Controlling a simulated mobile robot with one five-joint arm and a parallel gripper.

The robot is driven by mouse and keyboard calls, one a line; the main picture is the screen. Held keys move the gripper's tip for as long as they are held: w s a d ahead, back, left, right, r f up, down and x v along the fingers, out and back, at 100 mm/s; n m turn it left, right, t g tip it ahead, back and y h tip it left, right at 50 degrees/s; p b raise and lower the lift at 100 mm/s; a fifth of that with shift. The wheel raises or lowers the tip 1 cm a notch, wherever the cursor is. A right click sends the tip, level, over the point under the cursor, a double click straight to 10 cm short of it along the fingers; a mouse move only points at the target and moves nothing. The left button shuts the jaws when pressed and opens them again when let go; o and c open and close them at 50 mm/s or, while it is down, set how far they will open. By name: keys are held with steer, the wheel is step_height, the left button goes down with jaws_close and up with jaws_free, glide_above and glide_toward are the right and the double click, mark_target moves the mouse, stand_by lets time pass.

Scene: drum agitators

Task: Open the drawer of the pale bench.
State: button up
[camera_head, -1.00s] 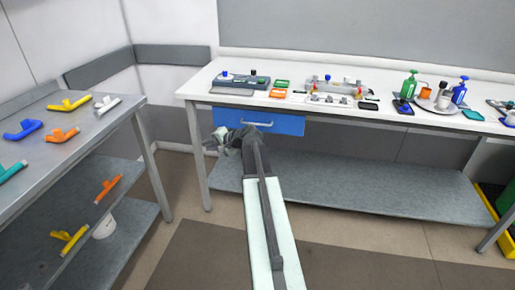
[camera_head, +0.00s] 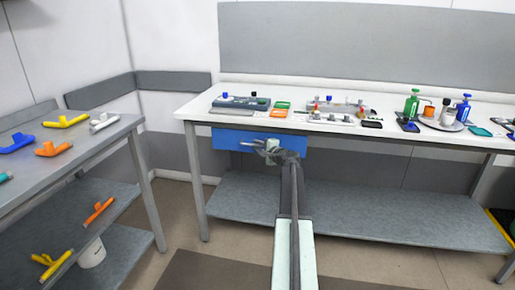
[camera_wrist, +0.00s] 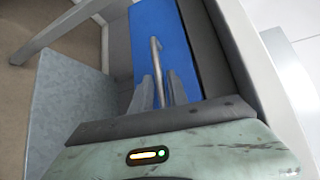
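The pale bench (camera_head: 205,117) has a white top and stands against the back wall. Its blue drawer (camera_head: 228,137) sits under the top at the left, and its front looks closed. A grey bar handle (camera_head: 249,144) runs across the drawer front. My gripper (camera_head: 271,150) is in front of the drawer at the handle, covering its right part. In the wrist view the blue drawer front (camera_wrist: 176,52) and handle (camera_wrist: 157,68) are close. My fingers (camera_wrist: 160,92) stand apart on either side of the handle's near end, with gaps visible. Contact cannot be told.
The bench top carries a dark tray device (camera_head: 240,103), a grey fixture (camera_head: 335,113) and pump bottles (camera_head: 411,104). A lower shelf (camera_head: 350,208) spans beneath. A grey table (camera_head: 85,145) with coloured pieces stands at the left. Floor is clear between them.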

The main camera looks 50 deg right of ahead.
steer(key=shift+w+d+f, duration=0.1)
steer(key=shift+w, duration=0.35)
jaws_close()
stand_by(1.1)
